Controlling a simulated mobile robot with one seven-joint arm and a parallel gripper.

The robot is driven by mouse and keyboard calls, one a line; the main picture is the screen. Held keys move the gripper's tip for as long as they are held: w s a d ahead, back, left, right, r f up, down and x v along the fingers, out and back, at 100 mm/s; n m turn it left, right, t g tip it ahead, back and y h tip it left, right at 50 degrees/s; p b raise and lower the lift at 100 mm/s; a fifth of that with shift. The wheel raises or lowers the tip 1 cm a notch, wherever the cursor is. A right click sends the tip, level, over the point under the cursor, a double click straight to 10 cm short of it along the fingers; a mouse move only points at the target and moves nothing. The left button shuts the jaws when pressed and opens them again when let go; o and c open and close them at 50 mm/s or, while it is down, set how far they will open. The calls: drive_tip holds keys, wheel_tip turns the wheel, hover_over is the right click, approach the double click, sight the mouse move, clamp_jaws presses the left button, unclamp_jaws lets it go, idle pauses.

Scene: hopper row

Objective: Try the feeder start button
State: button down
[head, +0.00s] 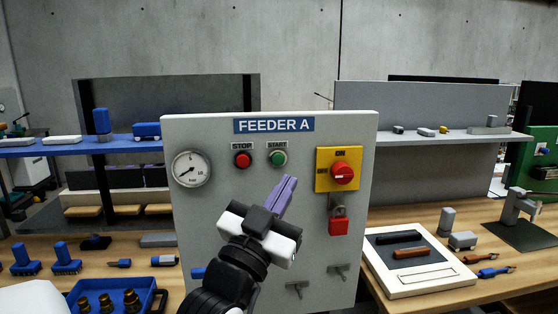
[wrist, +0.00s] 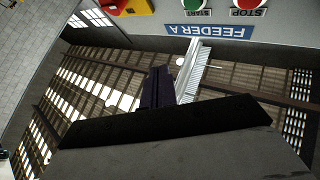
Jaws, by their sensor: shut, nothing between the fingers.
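The green START button (head: 278,158) sits in a metal ring on the grey FEEDER A panel (head: 215,215), under its START label. The red STOP button (head: 243,159) is to its left. In the wrist view the START button (wrist: 196,4) is cut by the top edge, and the FEEDER A sign (wrist: 210,31) appears upside down. My gripper (head: 290,180) is shut and empty, its purple fingers pointing up in front of the panel. In the head view its tips show just below and right of the START button, not covering it. Its fingers also show in the wrist view (wrist: 158,72).
A yellow plate with a red rotary switch (head: 343,173) is right of the buttons. A red padlock (head: 338,225) hangs below it. A pressure gauge (head: 191,169) is at the panel's upper left. Workbenches with parts and a white tray (head: 428,293) flank the panel.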

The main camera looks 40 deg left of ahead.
sight(278, 159)
drive_tip(key=shift+w+a, duration=1.4)
drive_tip(key=shift+a, duration=0.2)
drive_tip(key=shift+w+a, duration=1.35)
drive_tip(key=shift+a, duration=0.25)
drive_tip(key=shift+w+a+f+b, duration=0.1)
drive_tip(key=shift+w+a+b, duration=0.15)
drive_tip(key=shift+b, duration=0.2)
drive_tip(key=shift+a, duration=0.1)
drive_tip(key=shift+w+a+b, duration=0.3)
drive_tip(key=shift+s+d, duration=0.1)
drive_tip(key=shift+d, duration=0.05)
idle(0.4)
drive_tip(key=shift+s+d, duration=0.45)
drive_tip(key=shift+d, duration=0.05)
